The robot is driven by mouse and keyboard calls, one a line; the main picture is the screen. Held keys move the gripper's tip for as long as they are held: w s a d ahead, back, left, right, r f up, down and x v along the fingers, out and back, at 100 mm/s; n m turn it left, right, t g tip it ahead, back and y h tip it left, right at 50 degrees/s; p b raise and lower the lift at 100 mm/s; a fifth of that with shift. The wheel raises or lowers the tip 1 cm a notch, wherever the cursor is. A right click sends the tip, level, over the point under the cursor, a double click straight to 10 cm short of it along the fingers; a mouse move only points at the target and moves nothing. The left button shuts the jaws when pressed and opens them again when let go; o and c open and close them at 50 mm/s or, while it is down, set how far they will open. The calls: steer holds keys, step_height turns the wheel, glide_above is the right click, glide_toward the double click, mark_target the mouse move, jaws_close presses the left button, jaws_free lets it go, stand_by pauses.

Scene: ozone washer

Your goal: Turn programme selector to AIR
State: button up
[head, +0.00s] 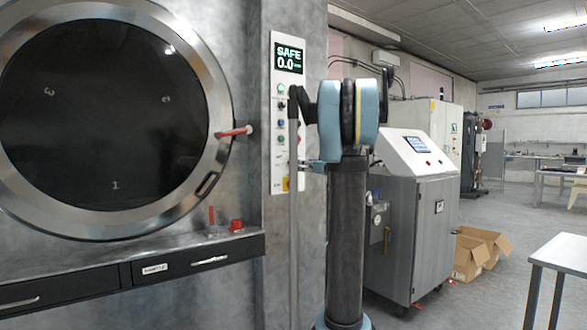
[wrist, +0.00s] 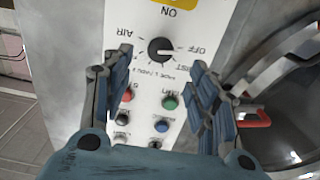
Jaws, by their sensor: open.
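The programme selector is a round black knob (wrist: 159,49) on a white control panel (wrist: 150,82), upside down in the wrist view. The word AIR is printed to its upper left and OFF to its right; another label runs below it. I cannot tell where its pointer stands. My gripper (wrist: 162,60) is open and empty, with one finger on each side of the knob in the picture. Neither finger visibly touches the knob. In the head view the panel (head: 277,62) stands right of the round door, and my arm hides part of that area.
Red, green and other buttons sit between my fingers (wrist: 169,102). A yellow part (wrist: 180,2) is at the wrist view's top edge. The round door (head: 100,110) has a red-tipped handle (head: 232,132). A grey cabinet (head: 415,230) stands right of my arm. Open floor lies further right.

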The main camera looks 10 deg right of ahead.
mark_target(293, 164)
steer(key=x, duration=0.9)
steer(key=shift+a, duration=0.1)
steer(key=c, duration=1.1)
